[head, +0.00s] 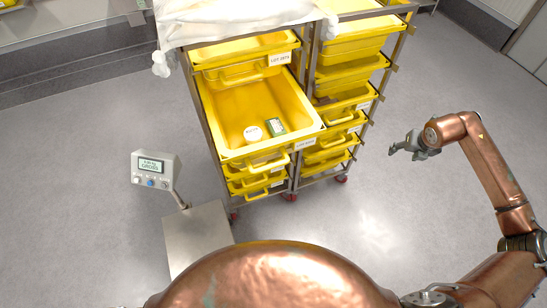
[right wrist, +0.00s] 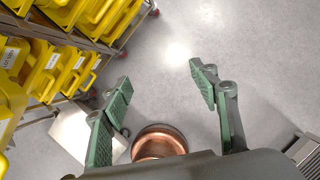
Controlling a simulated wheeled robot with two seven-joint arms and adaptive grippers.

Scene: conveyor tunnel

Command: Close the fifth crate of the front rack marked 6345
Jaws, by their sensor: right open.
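A yellow crate (head: 235,108) is pulled far out of the left column of the rack (head: 207,118) in the head view. It holds a round white item (head: 253,133) and a small green box (head: 275,127). The label at its front right is too small to read surely. Its front handle faces me. My right gripper (head: 403,149) is open and empty, to the right of the rack and apart from it. In the right wrist view its green-padded fingers (right wrist: 160,76) are spread over bare floor. My left gripper is not in view.
Other yellow crates (head: 345,75) fill both rack columns; one above carries a label reading LOT 2879. A white cover (head: 235,18) lies over the rack's top left. A scale with a display (head: 156,170) stands at front left. The floor right of the rack is clear.

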